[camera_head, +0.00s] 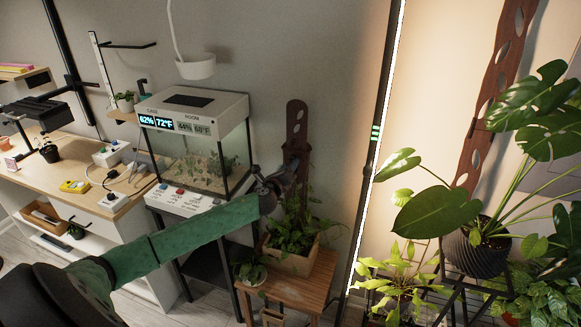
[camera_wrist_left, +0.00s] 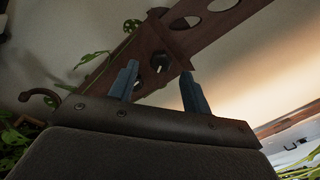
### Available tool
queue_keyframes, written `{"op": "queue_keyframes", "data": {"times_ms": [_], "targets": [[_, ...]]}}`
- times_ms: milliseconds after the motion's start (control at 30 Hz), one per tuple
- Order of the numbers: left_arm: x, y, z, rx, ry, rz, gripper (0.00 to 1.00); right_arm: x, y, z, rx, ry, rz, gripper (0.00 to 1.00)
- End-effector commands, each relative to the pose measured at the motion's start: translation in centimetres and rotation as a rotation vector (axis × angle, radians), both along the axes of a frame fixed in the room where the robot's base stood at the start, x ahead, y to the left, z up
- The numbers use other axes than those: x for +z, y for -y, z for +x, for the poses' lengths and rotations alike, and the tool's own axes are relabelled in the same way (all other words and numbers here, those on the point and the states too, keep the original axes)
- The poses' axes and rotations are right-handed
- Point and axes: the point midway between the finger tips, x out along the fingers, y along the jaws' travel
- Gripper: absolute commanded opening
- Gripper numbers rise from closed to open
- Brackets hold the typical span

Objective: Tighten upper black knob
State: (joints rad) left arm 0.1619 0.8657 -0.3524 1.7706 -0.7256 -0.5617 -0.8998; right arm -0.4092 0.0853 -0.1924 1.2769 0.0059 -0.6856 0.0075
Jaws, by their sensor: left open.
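A brown plank with round holes (camera_head: 297,122) stands upright behind a planter, against the grey wall. It also crosses the left wrist view at a slant (camera_wrist_left: 222,32). In that view a small dark knob (camera_wrist_left: 160,62) shows on the plank, between the fingertips of my left gripper (camera_wrist_left: 159,69). The fingers are apart, and I cannot tell whether they touch the knob. In the head view my left gripper (camera_head: 287,172) is in front of the plank's lower part and hides the knob. My right gripper is not in view.
A wooden planter with leafy plants (camera_head: 289,259) stands on a small wooden table (camera_head: 310,278) below my gripper. A terrarium (camera_head: 208,150) stands to the left, beside a workbench (camera_head: 60,165). A tall light strip (camera_head: 377,140) and large plants (camera_head: 440,212) are to the right.

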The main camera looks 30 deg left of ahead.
Motion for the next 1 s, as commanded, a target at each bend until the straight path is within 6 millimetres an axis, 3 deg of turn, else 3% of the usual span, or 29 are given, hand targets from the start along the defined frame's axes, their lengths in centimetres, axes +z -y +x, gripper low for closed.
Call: {"op": "queue_keyframes", "data": {"times_ms": [200, 400, 1000], "targets": [[-0.5, 0.6, -3.0, -0.001, -0.002, 0.001, 0.49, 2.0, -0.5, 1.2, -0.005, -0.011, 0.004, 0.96], [-0.4, 0.8, -4.5, -0.001, -0.002, 0.001, 0.49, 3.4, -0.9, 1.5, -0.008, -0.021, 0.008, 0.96], [-0.3, 0.9, -4.9, 0.000, -0.001, 0.000, 0.49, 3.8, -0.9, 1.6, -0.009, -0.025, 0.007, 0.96]]}}
